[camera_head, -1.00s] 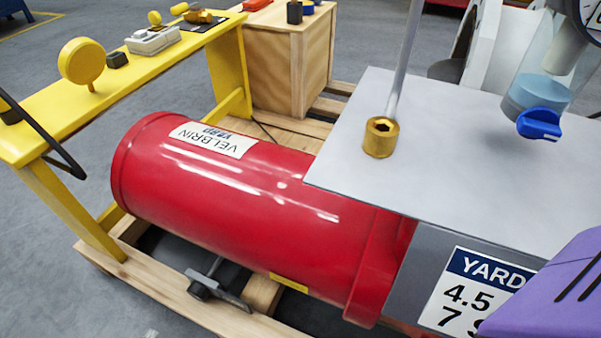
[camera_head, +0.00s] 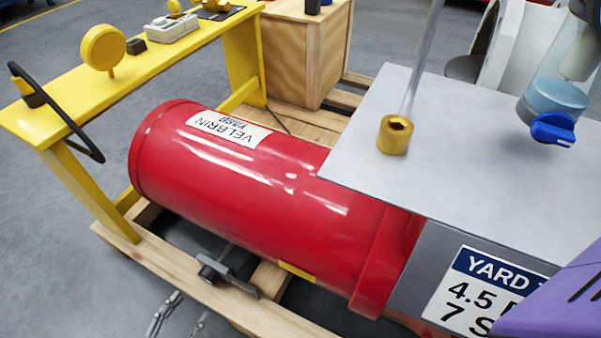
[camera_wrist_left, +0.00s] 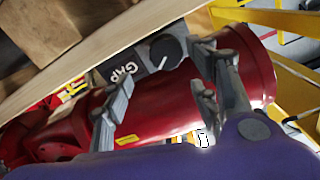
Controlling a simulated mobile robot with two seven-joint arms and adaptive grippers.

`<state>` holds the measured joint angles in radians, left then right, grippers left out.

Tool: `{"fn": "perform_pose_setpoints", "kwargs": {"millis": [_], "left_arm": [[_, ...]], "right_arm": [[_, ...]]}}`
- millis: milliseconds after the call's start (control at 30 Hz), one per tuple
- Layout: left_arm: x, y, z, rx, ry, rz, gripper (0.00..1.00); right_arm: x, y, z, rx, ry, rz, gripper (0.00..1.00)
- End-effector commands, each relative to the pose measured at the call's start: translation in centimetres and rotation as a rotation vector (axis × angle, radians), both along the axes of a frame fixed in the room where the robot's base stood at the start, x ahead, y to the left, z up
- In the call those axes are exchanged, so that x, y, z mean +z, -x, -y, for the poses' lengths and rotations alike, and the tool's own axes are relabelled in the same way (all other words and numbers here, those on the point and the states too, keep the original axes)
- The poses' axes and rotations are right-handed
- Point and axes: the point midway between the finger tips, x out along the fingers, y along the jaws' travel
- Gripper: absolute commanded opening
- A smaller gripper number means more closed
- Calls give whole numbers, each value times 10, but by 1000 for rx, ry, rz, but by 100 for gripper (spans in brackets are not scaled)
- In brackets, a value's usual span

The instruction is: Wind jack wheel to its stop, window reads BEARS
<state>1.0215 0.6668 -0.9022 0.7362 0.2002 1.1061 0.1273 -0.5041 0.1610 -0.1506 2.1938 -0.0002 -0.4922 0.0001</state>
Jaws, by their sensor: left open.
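I cannot pick out a wheel marked as the jack wheel, and no window reading BEARS is legible. The red cylinder (camera_head: 260,205) lies on a wooden pallet in the head view, with a dark metal bracket (camera_head: 228,272) low at its near side. In the left wrist view the cylinder (camera_wrist_left: 165,105) runs behind my fingers, and a dark round knob (camera_wrist_left: 168,50) with a white line sits by a grey plate marked GAP (camera_wrist_left: 122,70). My left gripper (camera_head: 180,315) is open and empty at the bottom edge, in front of the pallet. My right gripper is out of view.
A yellow bench (camera_head: 100,100) carries a black hoop (camera_head: 62,115) and a yellow disc (camera_head: 102,48). A grey tabletop (camera_head: 470,150) with a brass hex socket (camera_head: 395,135) and blue knob (camera_head: 553,128) is at right. The pallet beam (camera_head: 190,275) borders open floor at lower left.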

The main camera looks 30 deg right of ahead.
Motion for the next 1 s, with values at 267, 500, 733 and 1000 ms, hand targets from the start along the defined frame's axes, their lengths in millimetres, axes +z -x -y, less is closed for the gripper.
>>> {"fn": "perform_pose_setpoints", "kwargs": {"millis": [267, 500, 733, 1000], "left_arm": [[2, -22, 26, 14, 19, -11, 55], [2, -42, 55, 14, 17, -10, 55], [2, -47, 63, 15, 15, -12, 55], [2, -47, 63, 15, 16, -11, 44]], "right_arm": [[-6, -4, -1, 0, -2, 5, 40], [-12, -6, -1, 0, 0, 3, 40], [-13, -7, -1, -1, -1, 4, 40], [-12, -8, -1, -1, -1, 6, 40]]}}
